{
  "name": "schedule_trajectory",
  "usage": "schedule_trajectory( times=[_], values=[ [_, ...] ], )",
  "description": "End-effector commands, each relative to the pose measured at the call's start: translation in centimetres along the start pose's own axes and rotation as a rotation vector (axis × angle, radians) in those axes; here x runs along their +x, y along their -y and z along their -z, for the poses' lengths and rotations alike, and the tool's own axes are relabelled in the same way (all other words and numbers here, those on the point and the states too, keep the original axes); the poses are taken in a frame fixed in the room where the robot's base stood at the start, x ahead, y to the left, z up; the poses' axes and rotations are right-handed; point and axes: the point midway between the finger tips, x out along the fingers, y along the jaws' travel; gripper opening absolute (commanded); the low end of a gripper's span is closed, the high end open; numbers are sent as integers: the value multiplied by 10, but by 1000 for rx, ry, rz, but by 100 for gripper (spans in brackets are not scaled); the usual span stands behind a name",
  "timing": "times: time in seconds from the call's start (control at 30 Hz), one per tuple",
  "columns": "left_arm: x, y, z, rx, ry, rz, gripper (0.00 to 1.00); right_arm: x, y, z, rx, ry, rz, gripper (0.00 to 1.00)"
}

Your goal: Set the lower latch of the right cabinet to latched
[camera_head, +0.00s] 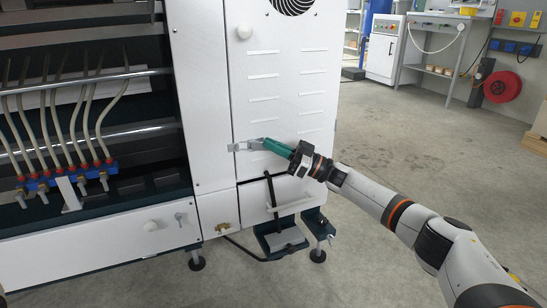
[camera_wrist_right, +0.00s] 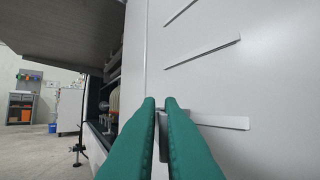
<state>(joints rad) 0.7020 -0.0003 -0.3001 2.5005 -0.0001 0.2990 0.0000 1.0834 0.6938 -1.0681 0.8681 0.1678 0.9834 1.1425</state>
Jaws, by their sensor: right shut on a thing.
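The right cabinet (camera_head: 290,75) is a tall white door with rows of vent slats. Its lower latch (camera_head: 243,146) is a small grey metal piece low on the door, close to the seam at the door's left edge. My right gripper (camera_head: 265,143) has green fingers and comes in from the right, with its tips at the latch's right end. In the right wrist view the two fingers (camera_wrist_right: 161,104) are nearly together, with a grey metal piece (camera_wrist_right: 163,138) between them. The fingers hide part of it. My left gripper is out of view.
A dark bracket with a pedal (camera_head: 282,240) stands below the cabinet. To the left is an open machine bay with hoses (camera_head: 60,125). The floor to the right is clear.

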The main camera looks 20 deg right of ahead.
Motion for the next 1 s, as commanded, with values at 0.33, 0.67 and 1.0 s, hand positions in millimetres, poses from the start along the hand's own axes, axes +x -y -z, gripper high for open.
schedule_trajectory(
  times=[0.33,0.67,1.0],
  values=[
    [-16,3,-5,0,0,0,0,1,10,-3,35,7,-77,0],
    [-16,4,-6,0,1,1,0,2,11,-4,40,9,-89,0],
    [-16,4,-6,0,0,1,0,2,10,-4,41,8,-93,26]
  ],
)
